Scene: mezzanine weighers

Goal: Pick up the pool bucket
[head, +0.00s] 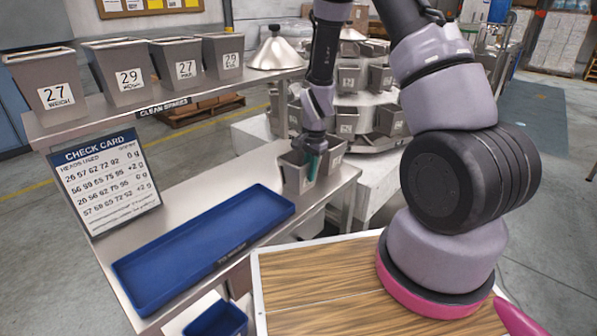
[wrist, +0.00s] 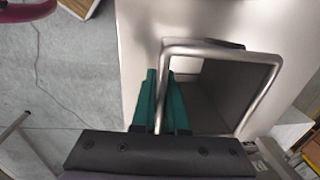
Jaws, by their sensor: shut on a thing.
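The pool bucket (head: 294,174) appears to be the grey, square-mouthed metal bucket at the right end of the lower steel shelf (head: 262,160); its label is too small to read. My gripper (head: 312,166) reaches down to it from above. In the wrist view the teal fingers (wrist: 160,100) are shut on the left wall of the open bucket (wrist: 208,98), one finger on each side of the rim. The bucket looks empty and upright. I cannot tell whether its base touches the shelf.
A blue tray (head: 205,243) and a check card (head: 105,182) stand on the lower shelf. Several numbered buckets (head: 118,75) and a metal cone (head: 276,55) stand on the upper shelf. The round weigher (head: 372,97) is behind. A wooden top (head: 345,285) is in front.

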